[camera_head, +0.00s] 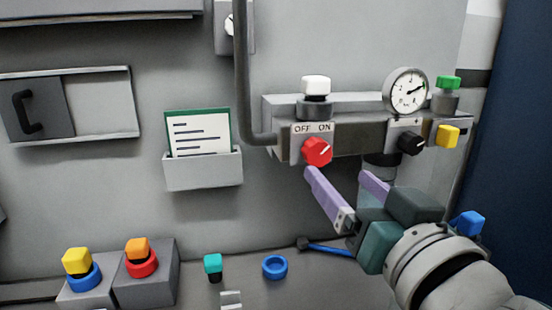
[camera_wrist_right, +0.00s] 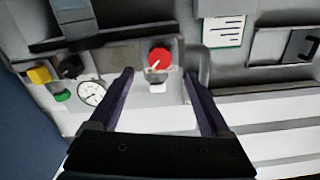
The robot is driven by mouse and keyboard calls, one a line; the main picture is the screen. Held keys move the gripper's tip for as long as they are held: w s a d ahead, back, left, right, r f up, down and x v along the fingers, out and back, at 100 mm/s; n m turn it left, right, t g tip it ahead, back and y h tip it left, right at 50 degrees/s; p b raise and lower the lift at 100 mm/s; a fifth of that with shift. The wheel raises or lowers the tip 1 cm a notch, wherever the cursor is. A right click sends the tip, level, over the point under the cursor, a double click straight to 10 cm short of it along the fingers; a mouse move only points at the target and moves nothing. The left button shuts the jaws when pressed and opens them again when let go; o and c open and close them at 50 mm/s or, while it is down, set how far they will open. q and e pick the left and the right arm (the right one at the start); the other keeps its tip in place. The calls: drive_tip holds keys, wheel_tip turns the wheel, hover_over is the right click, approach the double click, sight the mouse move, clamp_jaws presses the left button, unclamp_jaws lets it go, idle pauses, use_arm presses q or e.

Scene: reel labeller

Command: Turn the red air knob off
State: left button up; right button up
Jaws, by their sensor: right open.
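The red air knob (camera_head: 317,151) sits on a plate marked OFF and ON, on the front of a grey air unit (camera_head: 350,138) on the wall. Its white pointer line slants up and right, toward ON. My right gripper (camera_head: 338,172) is open, with its purple fingers just below the knob and pointing up at it. In the right wrist view the red knob (camera_wrist_right: 159,57) lies ahead, between the lines of the two fingers (camera_wrist_right: 160,80), apart from both. My left gripper is not in view.
A pressure gauge (camera_head: 406,91), a black knob (camera_head: 411,143) and a yellow block (camera_head: 447,136) are right of the red knob. A grey pipe (camera_head: 242,80) runs down at its left. A card holder (camera_head: 203,168) hangs further left. Coloured parts (camera_head: 141,258) stand below.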

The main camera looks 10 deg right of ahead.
sight(320, 155)
drive_tip(key=w, duration=0.8)
drive_tip(key=shift+a, duration=0.1)
clamp_jaws()
idle(0.4)
